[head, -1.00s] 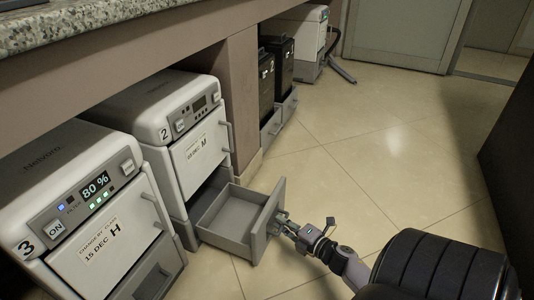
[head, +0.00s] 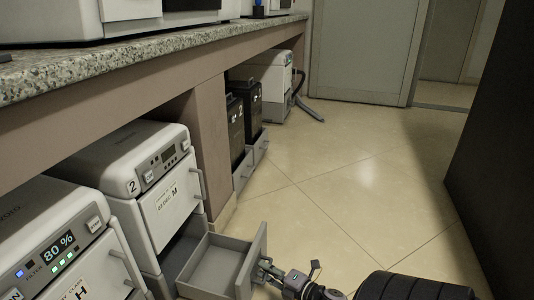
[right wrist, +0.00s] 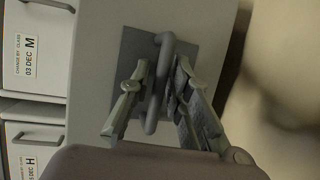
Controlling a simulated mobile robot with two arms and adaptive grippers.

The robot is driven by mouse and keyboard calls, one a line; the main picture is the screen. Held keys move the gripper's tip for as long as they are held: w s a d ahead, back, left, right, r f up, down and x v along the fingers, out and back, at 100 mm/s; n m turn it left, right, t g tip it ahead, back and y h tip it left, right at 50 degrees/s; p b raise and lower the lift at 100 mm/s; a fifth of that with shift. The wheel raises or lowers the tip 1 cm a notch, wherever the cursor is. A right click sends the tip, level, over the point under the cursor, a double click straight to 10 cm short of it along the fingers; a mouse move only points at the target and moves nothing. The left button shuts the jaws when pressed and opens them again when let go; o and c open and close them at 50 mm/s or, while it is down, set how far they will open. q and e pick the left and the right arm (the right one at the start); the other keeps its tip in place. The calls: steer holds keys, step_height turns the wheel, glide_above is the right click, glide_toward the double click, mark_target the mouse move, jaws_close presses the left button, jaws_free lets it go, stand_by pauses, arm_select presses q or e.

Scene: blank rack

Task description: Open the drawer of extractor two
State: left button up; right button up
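Extractor two is the white unit (head: 130,165) marked 2, under the counter at left in the head view. Its grey drawer (head: 215,265) is pulled out at the bottom and is empty inside. My right gripper (head: 268,272) is at the outer face of the drawer front. In the right wrist view, its two fingers (right wrist: 160,88) straddle the drawer's grey bar handle (right wrist: 164,60), one on each side. I cannot tell whether both fingers press on it. My left gripper is not in view.
Extractor three, a white unit (head: 55,225) showing 80 %, stands nearer at left. Two dark units (head: 240,110) with grey drawers stand farther along under the counter. The granite counter edge (head: 150,55) runs above. A dark block (head: 500,150) stands at right; the tiled floor between is clear.

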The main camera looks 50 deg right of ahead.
steer(key=s+r, duration=0.2)
steer(key=s, duration=1)
steer(key=shift+w+r, duration=0.1)
steer(key=shift+r, duration=0.05)
